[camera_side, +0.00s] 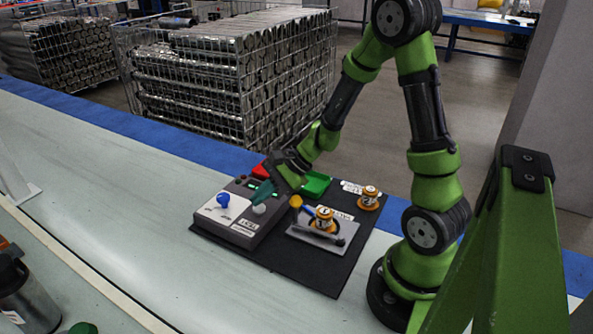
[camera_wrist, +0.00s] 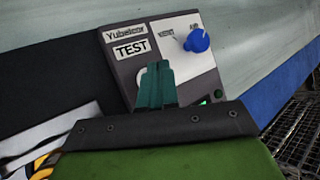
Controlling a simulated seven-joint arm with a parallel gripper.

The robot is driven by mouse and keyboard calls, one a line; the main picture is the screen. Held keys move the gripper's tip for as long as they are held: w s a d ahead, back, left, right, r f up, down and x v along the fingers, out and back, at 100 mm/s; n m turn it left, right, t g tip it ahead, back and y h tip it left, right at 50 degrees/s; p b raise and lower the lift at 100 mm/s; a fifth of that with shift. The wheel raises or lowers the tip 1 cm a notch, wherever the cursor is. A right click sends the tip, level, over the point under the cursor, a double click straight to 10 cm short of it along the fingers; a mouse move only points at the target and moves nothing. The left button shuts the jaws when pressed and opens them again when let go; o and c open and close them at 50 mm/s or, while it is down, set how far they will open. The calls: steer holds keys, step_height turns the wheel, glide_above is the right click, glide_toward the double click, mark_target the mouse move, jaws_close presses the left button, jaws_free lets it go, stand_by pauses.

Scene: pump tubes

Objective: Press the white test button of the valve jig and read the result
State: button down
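The valve jig (camera_side: 213,217) is a grey box with a light panel, a blue knob (camera_side: 222,199) and a TEST label (camera_wrist: 131,49). Its white test button (camera_side: 259,209) shows just beside my fingertips in the side view. In the wrist view the white button (camera_wrist: 141,77) is mostly hidden behind my fingers. My gripper (camera_side: 260,194) has teal fingers, pressed together with nothing between them, pointing down at the jig by the button. I cannot tell whether they touch it. In the wrist view my gripper (camera_wrist: 154,72) covers part of the panel. A small green light (camera_wrist: 218,93) shows at the jig's edge.
A red tray (camera_side: 261,171) and a green tray (camera_side: 317,184) lie behind the jig. A metal plate (camera_side: 304,238) holding an orange-and-white valve (camera_side: 324,218) is to the right. Another such part (camera_side: 369,197) stands beyond, on the black mat (camera_side: 328,281).

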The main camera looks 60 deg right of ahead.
mark_target(265, 207)
steer(key=shift+s+f, duration=0.35)
steer(key=shift+f, duration=0.25)
steer(key=shift+s+r, duration=0.25)
steer(key=shift+r, duration=0.35)
steer(key=shift+a, duration=0.1)
steer(key=shift+w+r, duration=0.1)
steer(key=shift+r, duration=3.05)
